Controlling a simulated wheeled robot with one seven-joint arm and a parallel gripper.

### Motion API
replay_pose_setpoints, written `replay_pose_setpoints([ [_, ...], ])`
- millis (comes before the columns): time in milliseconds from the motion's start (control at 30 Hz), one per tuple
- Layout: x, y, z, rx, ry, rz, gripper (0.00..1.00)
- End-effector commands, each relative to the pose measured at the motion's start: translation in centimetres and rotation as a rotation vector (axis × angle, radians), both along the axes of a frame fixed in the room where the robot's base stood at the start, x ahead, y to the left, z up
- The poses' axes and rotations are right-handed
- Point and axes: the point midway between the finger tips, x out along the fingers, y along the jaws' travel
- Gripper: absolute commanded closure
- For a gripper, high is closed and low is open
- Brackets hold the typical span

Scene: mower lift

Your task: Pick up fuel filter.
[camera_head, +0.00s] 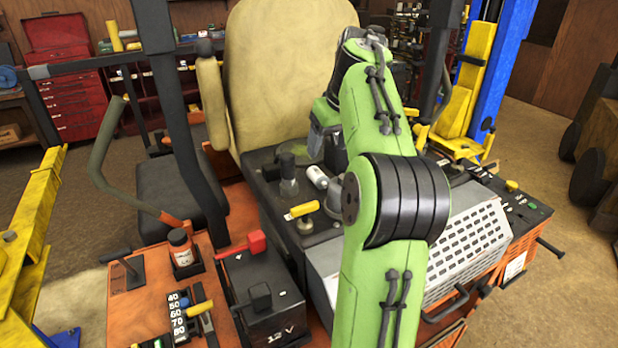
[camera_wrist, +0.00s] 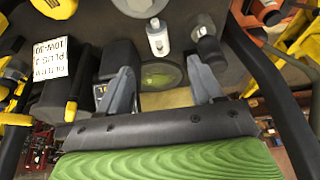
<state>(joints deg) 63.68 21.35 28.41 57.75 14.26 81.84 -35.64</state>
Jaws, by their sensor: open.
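The fuel filter looks to be the small white cylinder (camera_head: 317,177) on the dark engine top in front of the tan seat. A round greenish disc (camera_wrist: 162,77) shows in the gap, below the fingers.
A dark upright knob (camera_head: 288,180) stands just left of the white cylinder; it also shows in the wrist view (camera_wrist: 209,45). A yellow-handled part (camera_head: 303,210) lies in front. The seat back (camera_head: 280,70) rises behind, and a black post (camera_head: 180,110) stands left.

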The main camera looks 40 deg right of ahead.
Motion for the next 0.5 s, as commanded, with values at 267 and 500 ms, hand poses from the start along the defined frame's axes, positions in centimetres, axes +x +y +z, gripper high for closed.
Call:
replay_pose_setpoints([
  [267, 2.0, -0.6, -5.5, 0.001, 0.002, 0.001, 0.34],
  [500, 3.5, -1.2, -9.0, 0.002, 0.002, 0.002, 0.34],
])
